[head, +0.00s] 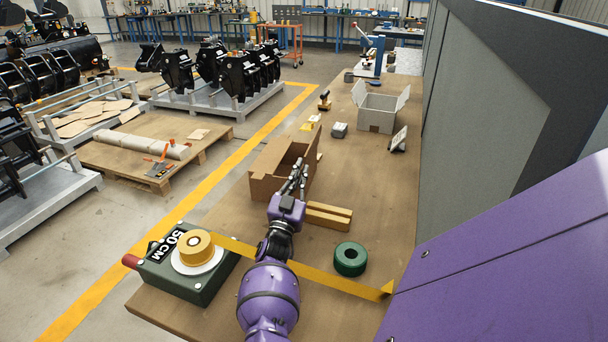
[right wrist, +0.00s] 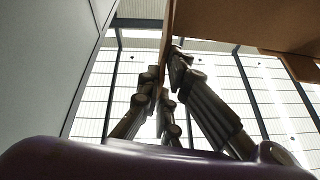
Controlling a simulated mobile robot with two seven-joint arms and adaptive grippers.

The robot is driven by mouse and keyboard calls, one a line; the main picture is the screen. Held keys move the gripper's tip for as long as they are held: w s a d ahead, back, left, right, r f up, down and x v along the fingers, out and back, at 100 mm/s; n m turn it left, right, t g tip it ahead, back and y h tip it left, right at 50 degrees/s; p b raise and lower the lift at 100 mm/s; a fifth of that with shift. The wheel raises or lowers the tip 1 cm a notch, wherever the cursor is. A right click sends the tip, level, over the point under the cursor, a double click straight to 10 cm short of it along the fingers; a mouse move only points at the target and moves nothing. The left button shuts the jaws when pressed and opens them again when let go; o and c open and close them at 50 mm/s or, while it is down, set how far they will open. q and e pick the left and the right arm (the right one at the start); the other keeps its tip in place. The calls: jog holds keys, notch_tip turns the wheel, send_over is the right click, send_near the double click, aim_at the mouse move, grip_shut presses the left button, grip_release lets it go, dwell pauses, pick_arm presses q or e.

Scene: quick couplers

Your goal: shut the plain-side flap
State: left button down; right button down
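An open brown cardboard box (head: 265,186) stands on the workbench in the middle of the head view. One flap (head: 314,150) stands up along its right side. I cannot tell which side is plain. My right gripper (head: 301,168) is at the box's right side, close to that flap, its fingers pointing away from me. In the right wrist view the fingers (right wrist: 163,70) converge towards the tips, close to a brown cardboard panel (right wrist: 225,22). Whether they touch or grip it is unclear. My left gripper is out of view.
Yellow-brown bars (head: 328,215) lie right of the gripper. A green tape roll (head: 350,259) and a dark green tape device (head: 190,278) with a yellow strip are nearer. A grey open box (head: 376,122) stands farther back. A grey wall panel (head: 490,105) bounds the right.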

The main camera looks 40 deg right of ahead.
jog(key=shift+w+a+n+t+y, duration=0.15)
jog(key=shift+n+t+y, duration=0.2)
jog(key=shift+n, duration=0.5)
jog(key=shift+w+n+t+y, duration=0.15)
jog(key=shift+n+t, duration=0.3)
jog(key=shift+n, duration=0.4)
jog(key=shift+w+n, duration=0.1)
jog(key=shift+n, duration=0.2)
jog(key=c, duration=2)
grip_release()
jog(key=shift+s+a+f, duration=0.1)
jog(key=shift+s+a, duration=1.2)
jog(key=shift+a, duration=0.5)
jog(key=shift+s+a+f, duration=0.1)
jog(key=shift+s+a, duration=1.15)
jog(key=shift+a, duration=0.55)
jog(key=shift+s+a, duration=1.3)
jog(key=shift+a, duration=0.5)
